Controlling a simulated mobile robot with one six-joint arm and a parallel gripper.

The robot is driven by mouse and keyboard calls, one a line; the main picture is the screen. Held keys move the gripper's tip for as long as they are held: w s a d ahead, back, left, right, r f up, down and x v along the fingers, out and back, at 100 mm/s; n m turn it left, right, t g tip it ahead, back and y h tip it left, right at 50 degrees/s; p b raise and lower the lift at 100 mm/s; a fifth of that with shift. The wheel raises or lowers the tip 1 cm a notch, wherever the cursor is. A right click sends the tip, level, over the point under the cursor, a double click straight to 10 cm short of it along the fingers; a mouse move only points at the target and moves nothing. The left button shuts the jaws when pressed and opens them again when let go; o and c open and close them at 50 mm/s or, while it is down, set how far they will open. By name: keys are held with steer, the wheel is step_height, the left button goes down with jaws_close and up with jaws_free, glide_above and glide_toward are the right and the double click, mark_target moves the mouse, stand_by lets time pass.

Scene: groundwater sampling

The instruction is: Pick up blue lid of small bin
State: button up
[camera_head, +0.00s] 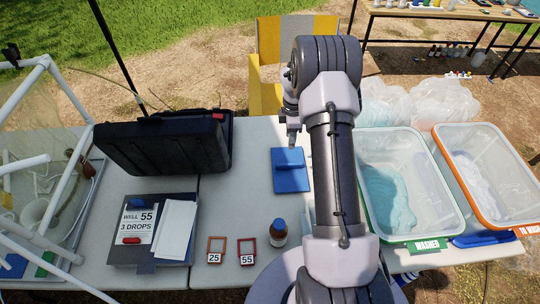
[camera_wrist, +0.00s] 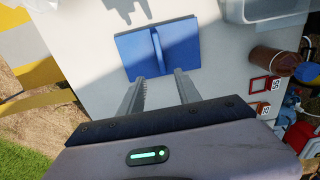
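A flat blue lid (camera_head: 290,178) with a raised ridge handle lies on the white table, near its middle. In the wrist view the same lid (camera_wrist: 185,45) lies just beyond my fingertips, its handle (camera_wrist: 157,48) running between the lines of the two fingers. My gripper (camera_head: 291,140) is over the far edge of the lid in the head view. In the wrist view my gripper (camera_wrist: 158,78) is open, with nothing between its fingers. I cannot tell its exact height above the lid.
A clear bin with a green rim (camera_head: 439,190) and one with an orange rim (camera_head: 513,170) stand right. Another blue lid (camera_head: 484,239) lies under the orange-rimmed bin. A brown bottle (camera_head: 278,236), small frames (camera_head: 248,242) and a black case (camera_head: 165,145) are nearby.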

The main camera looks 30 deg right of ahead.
steer(key=b, duration=0.2)
glide_above(290, 164)
step_height(290, 164, down, 11)
steer(key=shift+a+r, duration=0.15)
steer(key=shift+r, duration=0.05)
steer(key=f+b, duration=0.1)
steer(key=f, duration=0.4)
steer(key=shift+w+d+f+b, duration=0.15)
steer(key=shift+d+f+b, duration=0.1)
steer(key=shift+b, duration=0.15)
steer(key=shift+a+r, duration=0.1)
steer(key=shift+r, duration=0.05)
steer(key=shift+c, duration=0.9)
jaws_close()
